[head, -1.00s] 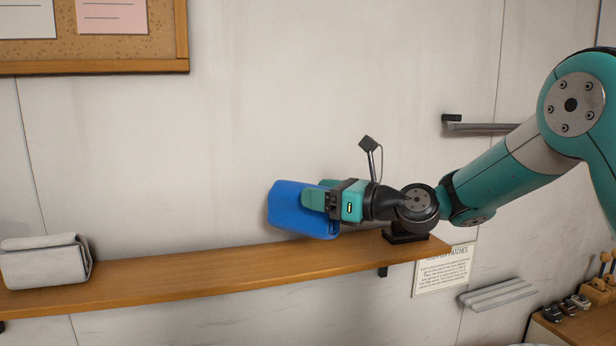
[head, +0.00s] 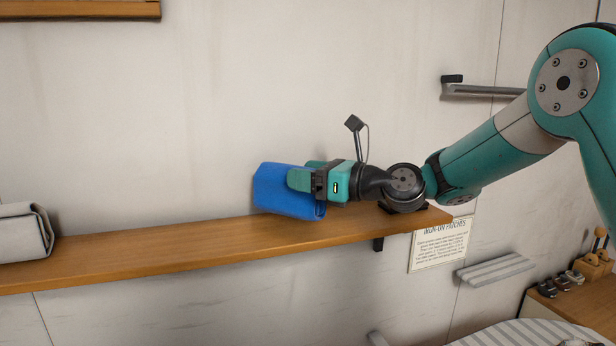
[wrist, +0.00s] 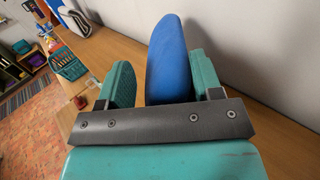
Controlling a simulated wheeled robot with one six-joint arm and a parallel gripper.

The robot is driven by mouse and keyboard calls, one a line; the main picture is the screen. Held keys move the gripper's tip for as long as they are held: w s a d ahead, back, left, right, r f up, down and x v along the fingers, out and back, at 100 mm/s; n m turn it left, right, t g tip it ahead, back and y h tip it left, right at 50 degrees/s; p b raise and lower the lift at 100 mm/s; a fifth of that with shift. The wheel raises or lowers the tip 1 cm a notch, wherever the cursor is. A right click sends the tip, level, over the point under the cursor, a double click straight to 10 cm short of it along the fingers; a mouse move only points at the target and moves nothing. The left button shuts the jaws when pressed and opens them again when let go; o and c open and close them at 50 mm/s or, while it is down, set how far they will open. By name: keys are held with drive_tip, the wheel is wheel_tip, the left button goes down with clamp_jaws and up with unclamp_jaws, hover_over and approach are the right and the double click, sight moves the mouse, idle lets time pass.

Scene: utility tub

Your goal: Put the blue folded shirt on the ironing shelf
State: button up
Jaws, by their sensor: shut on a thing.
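The blue folded shirt (head: 284,190) is at the wooden wall shelf (head: 150,252), over its right half. Its lower edge is at the shelf top in the head view; I cannot tell whether it bears on the board. My gripper (head: 306,178) is shut on the shirt from the right, one finger on each side. In the wrist view the shirt (wrist: 168,62) stands edge-on between the two green fingers, with the shelf board (wrist: 125,55) beneath and beyond it. The gripper hides the shirt's right end.
A grey-white folded cloth (head: 22,232) lies on the shelf's left end, with bare board between it and the shirt. The wall is close behind. A paper notice (head: 440,243) and a wall bar (head: 482,90) are at the right. A striped surface (head: 510,334) shows below.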

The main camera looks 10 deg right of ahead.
drive_tip(key=shift+f+b, duration=0.45)
drive_tip(key=shift+f, duration=0.25)
drive_tip(key=shift+f, duration=0.6)
drive_tip(key=o, duration=1.2)
drive_tip(key=shift+d, duration=0.1)
drive_tip(key=b+v, duration=0.8)
drive_tip(key=v, duration=0.9)
drive_tip(key=shift+s+b, duration=0.2)
drive_tip(key=shift+b, duration=0.15)
